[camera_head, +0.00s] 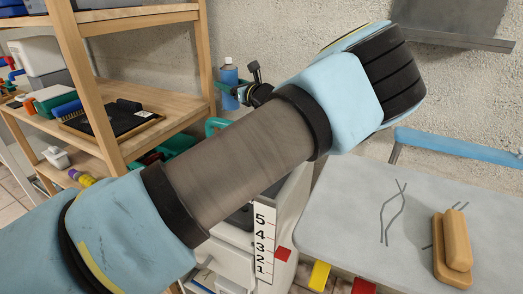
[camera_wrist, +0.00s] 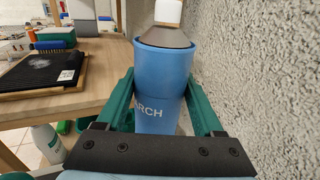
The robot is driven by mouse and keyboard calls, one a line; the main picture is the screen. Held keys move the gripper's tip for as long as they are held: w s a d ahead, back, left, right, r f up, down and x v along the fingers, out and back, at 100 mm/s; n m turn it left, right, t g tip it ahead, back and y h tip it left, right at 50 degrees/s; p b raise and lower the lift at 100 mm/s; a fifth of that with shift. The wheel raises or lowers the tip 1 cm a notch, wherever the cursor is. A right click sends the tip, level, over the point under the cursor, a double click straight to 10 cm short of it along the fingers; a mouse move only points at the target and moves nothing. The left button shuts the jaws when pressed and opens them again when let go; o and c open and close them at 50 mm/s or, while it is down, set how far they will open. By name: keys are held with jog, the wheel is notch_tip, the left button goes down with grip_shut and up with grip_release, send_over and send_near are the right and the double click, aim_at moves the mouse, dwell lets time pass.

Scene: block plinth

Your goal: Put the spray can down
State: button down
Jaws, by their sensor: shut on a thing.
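The spray can (camera_wrist: 160,85) is blue, with a grey shoulder, a white top and the letters "ARCH" showing. It stands roughly upright in the wrist view and also shows in the head view (camera_head: 229,75), beside the wooden shelf post. My gripper (camera_wrist: 159,79) has its green fingers on both sides of the can and is shut on it. In the head view the gripper is small and partly hidden behind my arm. The bottom of the can is hidden, so I cannot tell whether it touches anything.
A wooden shelf (camera_head: 170,128) at the left holds a black tray (camera_head: 108,120), brushes and other items. The rough wall (camera_wrist: 255,70) is close on the can's right.

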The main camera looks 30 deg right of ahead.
notch_tip(320, 180, down, 11)
jog(key=shift+r+p, duration=0.15)
jog(key=shift+p, duration=0.75)
grip_release()
jog(key=shift+f, duration=0.2)
jog(key=shift+r, duration=0.1)
jog(key=shift+s+d+b, duration=0.25)
jog(key=shift+s+b, duration=0.2)
jog(key=shift+s, duration=1.4)
jog(key=shift+s+d+b, duration=0.2)
jog(key=shift+s+b, duration=0.25)
jog(key=shift+s, duration=1.4)
jog(key=shift+r, duration=0.1)
